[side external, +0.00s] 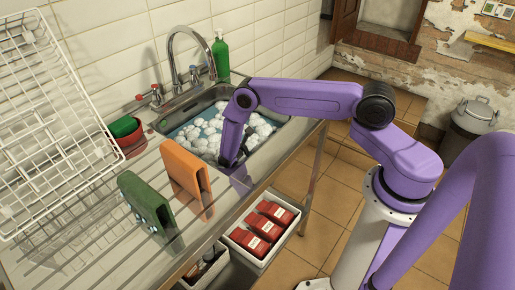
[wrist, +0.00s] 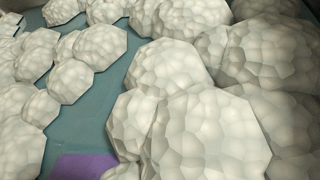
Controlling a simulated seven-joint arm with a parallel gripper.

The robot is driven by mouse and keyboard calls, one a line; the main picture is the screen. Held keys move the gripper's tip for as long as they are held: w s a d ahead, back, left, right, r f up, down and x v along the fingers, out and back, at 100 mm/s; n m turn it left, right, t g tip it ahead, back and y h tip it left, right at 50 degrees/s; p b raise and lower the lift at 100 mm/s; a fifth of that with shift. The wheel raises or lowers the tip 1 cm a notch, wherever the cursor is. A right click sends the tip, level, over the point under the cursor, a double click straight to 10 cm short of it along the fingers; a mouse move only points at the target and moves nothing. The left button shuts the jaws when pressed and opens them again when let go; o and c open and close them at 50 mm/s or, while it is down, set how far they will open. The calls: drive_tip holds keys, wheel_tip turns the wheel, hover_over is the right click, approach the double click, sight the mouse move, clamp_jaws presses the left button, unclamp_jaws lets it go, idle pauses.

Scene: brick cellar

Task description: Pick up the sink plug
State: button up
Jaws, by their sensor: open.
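No sink plug can be made out in either view. The sink (side external: 283,119) holds blue-green water covered with clumps of white foam (side external: 262,128), which may hide it. My gripper (side external: 238,162) points down at the sink's near side, low over or in the foam; it is open, and its fingertips are hard to see. In the wrist view, large pale foam clumps (wrist: 205,130) fill the right side, with more foam at the left. A strip of teal water (wrist: 85,120) shows between them. A purple patch (wrist: 85,167) lies at the bottom edge; I cannot tell what it is.
A tap (side external: 172,62) and a green bottle (side external: 220,56) stand behind the sink. A red pot (side external: 131,141) with a green sponge, an orange holder (side external: 187,171), a green holder (side external: 145,203) and a white rack (side external: 50,110) are left. A bin with red packets (side external: 240,262) sits below.

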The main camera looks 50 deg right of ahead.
clamp_jaws()
drive_tip(key=shift+r, duration=0.1)
